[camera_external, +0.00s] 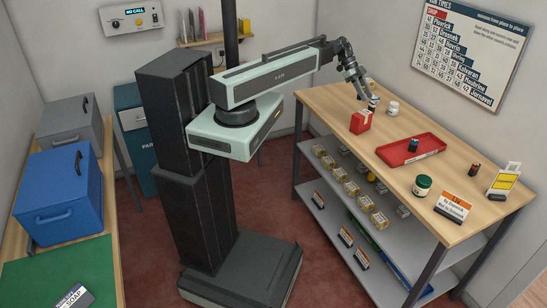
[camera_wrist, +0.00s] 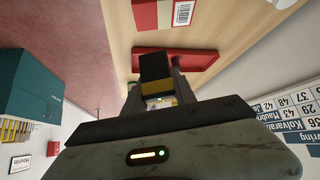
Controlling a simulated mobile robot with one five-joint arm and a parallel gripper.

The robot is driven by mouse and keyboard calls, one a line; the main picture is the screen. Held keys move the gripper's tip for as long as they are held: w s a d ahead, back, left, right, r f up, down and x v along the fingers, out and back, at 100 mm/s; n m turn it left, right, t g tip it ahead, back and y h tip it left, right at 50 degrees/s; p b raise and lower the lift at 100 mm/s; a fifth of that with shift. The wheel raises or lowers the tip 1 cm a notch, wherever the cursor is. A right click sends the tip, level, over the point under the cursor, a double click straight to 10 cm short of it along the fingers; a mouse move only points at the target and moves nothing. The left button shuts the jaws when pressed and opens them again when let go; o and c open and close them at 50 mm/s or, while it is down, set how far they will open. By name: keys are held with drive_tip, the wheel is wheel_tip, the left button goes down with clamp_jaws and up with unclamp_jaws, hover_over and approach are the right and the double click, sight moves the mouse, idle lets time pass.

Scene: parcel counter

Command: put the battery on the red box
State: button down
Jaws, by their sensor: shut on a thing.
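My gripper (camera_external: 371,101) hangs low over the far end of the counter, behind the red box. In the wrist view my gripper (camera_wrist: 157,82) is shut on the battery (camera_wrist: 155,68), a black piece with a yellowish band. In the external view the battery is too small to make out clearly between the fingers. The red box (camera_external: 361,121) with a white label stands near the counter's front edge, a little nearer the camera than my gripper. In the wrist view the red box (camera_wrist: 145,14) shows at the top edge, apart from the battery, with a barcode label.
A white round item (camera_external: 393,108) stands beside my gripper. A red tray (camera_external: 437,142) holds a dark blue cylinder (camera_external: 413,145). A green jar (camera_external: 422,186), a small dark cylinder (camera_external: 473,170) and signs (camera_external: 454,206) stand at the near end. Bare wood lies between box and tray.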

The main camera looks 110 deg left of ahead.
sight(361, 116)
drive_tip(key=shift+f+b, duration=4.25)
drive_tip(key=c, duration=1)
unclamp_jaws()
drive_tip(key=shift+r, duration=0.1)
drive_tip(key=shift+r, duration=0.15)
drive_tip(key=p+v, duration=0.9)
drive_tip(key=v, duration=0.3)
drive_tip(key=shift+d, duration=0.1)
